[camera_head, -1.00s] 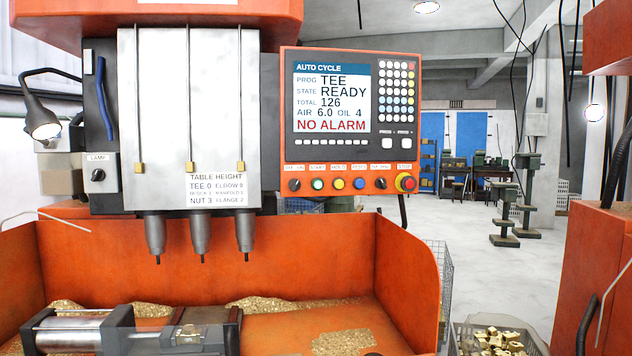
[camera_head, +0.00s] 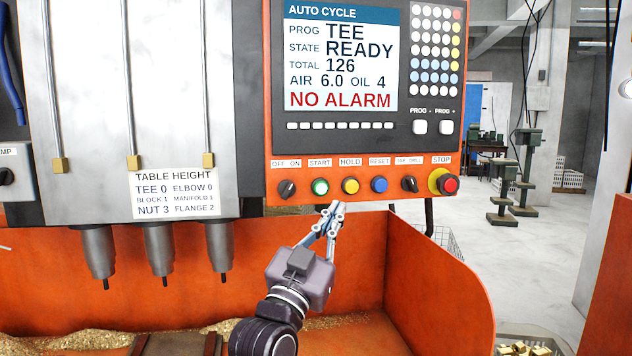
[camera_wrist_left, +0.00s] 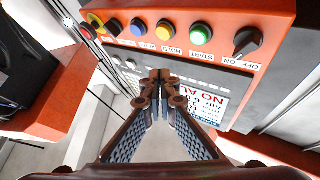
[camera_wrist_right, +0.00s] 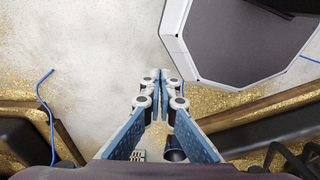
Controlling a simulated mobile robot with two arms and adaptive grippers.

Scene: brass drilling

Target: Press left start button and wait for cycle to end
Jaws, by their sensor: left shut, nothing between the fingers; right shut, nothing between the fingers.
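The green START button (camera_head: 320,187) sits in the row under the orange control panel's screen, between the OFF/ON knob and the yellow HOLD button. It also shows in the left wrist view (camera_wrist_left: 201,33). The screen (camera_head: 340,55) reads TEE, READY, total 126, NO ALARM. My left gripper (camera_head: 336,207) is shut and empty, its fingertips just below the button row, under START and HOLD. In the left wrist view its tips (camera_wrist_left: 160,75) look apart from the buttons. My right gripper (camera_wrist_right: 160,76) is shut and empty; it is outside the head view.
The red STOP button (camera_head: 450,184), blue RESET button (camera_head: 379,184) and black knobs share the panel row. Drill spindles (camera_head: 160,250) hang at the left above the orange chip tray (camera_head: 440,285). A bin of brass parts (camera_head: 520,347) stands lower right.

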